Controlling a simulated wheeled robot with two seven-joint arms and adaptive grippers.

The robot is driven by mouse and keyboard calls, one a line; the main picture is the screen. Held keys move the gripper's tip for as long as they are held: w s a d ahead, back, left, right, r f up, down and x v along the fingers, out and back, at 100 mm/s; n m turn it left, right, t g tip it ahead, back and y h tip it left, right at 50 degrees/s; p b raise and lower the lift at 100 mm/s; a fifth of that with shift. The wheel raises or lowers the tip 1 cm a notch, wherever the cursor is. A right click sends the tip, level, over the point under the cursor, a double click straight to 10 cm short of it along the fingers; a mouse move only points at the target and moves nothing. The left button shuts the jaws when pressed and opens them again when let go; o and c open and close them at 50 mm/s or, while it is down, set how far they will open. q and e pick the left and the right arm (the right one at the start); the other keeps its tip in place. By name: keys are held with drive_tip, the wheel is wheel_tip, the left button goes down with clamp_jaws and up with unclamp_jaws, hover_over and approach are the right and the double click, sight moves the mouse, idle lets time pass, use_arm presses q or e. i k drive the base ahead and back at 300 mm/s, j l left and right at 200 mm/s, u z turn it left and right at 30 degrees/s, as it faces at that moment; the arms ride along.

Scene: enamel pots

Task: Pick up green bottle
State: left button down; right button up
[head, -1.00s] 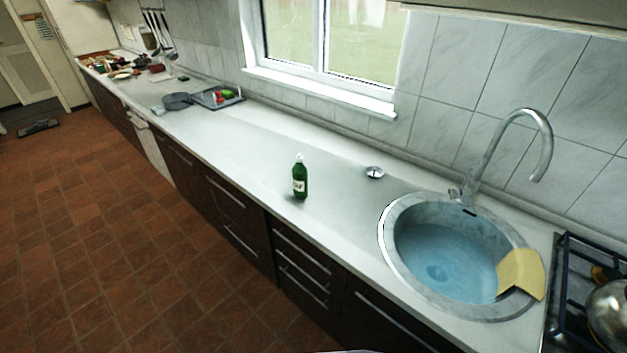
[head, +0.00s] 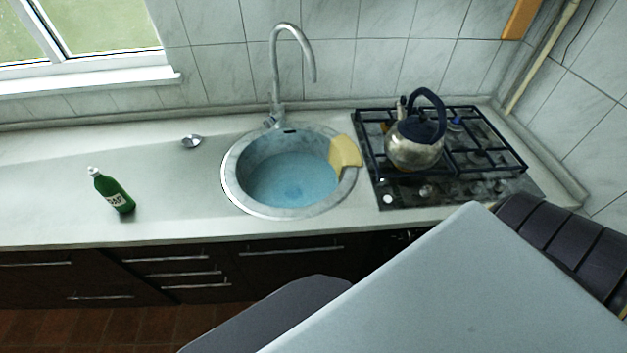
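A green bottle (head: 113,193) with a white cap and a white label stands on the pale countertop (head: 60,222) at the left of the head view, left of the sink. It looks tilted in the picture because of the camera angle. Neither of my grippers is in view, so nothing shows of their position or hold.
A round sink (head: 232,190) with water, a tap (head: 276,75) and a yellow cloth or sponge (head: 344,151) is mid-counter. A kettle (head: 412,150) stands on the gas hob (head: 480,165). A table (head: 470,290) and dark chairs (head: 560,235) fill the lower right.

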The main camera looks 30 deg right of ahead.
sight(107, 186)
drive_tip(key=z, duration=0.85)
drive_tip(key=u, duration=1.4)
